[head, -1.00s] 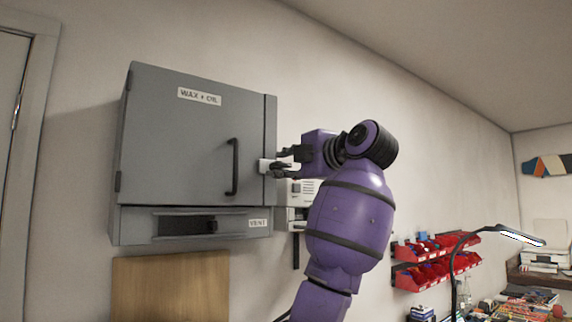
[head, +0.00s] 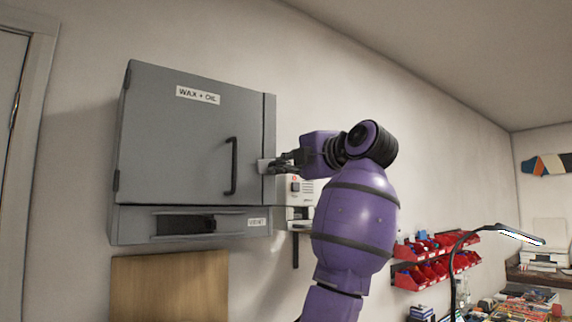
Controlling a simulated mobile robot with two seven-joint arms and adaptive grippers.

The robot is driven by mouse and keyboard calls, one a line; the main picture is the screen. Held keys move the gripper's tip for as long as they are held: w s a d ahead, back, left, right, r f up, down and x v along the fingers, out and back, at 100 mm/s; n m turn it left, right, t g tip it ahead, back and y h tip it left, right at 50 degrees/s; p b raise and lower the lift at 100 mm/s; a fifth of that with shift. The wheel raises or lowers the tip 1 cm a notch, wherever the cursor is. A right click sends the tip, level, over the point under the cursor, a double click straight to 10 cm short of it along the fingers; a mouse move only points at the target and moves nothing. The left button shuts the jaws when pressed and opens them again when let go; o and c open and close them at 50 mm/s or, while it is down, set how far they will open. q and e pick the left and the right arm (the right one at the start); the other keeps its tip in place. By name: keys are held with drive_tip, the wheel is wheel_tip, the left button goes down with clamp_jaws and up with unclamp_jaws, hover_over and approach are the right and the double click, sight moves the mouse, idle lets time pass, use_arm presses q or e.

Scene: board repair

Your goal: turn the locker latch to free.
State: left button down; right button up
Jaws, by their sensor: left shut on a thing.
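The locker (head: 175,135) is a grey wall cabinet labelled "WAX + OIL", with its door closed and a dark vertical handle (head: 231,166). The latch (head: 265,166) is a small light-grey piece at the right edge of the door, partly hidden by the fingers. My left gripper (head: 278,163) is at the latch, its fingers closed together on it. The latch's exact angle is hard to tell. My right gripper is not in view.
Below the door is a vent panel (head: 140,224) with a dark slot. A white device (head: 298,190) sits on the wall just under my gripper. Red bins (head: 436,258) and a desk lamp (head: 490,230) stand to the right. A wooden board (head: 170,290) is below the locker.

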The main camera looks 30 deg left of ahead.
use_arm(q)
drive_tip(key=shift+f+n, duration=0.15)
drive_tip(key=shift+n, duration=8.05)
drive_tip(key=c, duration=1.9)
unclamp_jaws()
drive_tip(key=shift+o, duration=0.2)
drive_tip(key=shift+s+d, duration=0.1)
drive_tip(key=v, duration=1.1)
drive_tip(key=shift+d, duration=0.4)
